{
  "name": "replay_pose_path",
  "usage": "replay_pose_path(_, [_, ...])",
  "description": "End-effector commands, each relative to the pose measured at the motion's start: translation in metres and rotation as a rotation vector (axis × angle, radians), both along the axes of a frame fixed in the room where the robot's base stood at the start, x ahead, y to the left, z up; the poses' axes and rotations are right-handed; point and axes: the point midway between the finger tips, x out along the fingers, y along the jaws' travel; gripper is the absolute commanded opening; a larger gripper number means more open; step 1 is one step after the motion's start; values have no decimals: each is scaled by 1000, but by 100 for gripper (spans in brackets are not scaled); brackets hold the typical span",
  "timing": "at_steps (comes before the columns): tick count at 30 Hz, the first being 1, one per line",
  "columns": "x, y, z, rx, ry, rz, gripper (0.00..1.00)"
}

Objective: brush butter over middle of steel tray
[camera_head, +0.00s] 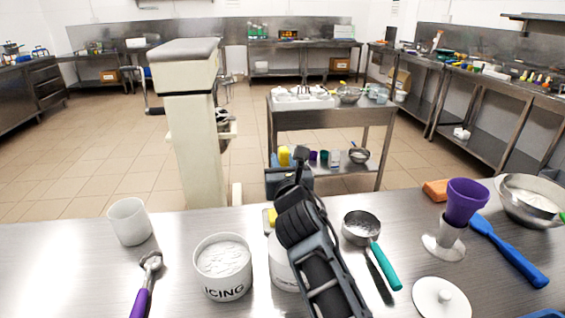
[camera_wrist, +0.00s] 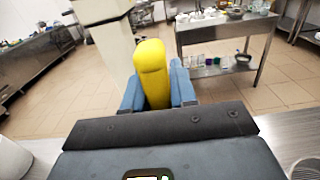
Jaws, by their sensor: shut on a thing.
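My gripper (camera_wrist: 156,82) is shut on a yellow rounded thing (camera_wrist: 151,62), held between its two blue fingers. The yellow thing looks like a handle, but no bristles show, so I cannot tell if it is the brush. In the head view my gripper (camera_head: 288,170) is beyond the far edge of the steel table, partly hidden by my own dark wrist, and a bit of the yellow thing (camera_head: 284,156) shows. I cannot make out a steel tray or butter in either view.
The steel table (camera_head: 60,265) carries a white cup (camera_head: 129,221), a purple-handled scoop (camera_head: 146,285), an ICING tub (camera_head: 224,266), a teal-handled measuring cup (camera_head: 373,246), a purple cup (camera_head: 466,200), a white lid (camera_head: 440,299), a blue spatula (camera_head: 510,250) and a steel bowl (camera_head: 530,202). A cart (camera_head: 330,118) stands beyond.

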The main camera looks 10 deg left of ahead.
Motion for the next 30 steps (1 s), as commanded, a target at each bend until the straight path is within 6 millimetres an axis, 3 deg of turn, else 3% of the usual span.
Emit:
replay_pose_path(10, [-1, 0, -3, -3, 8, -2, 0])
replay_pose_path(30, [0, -1, 46, -1, 1, -1, 0])
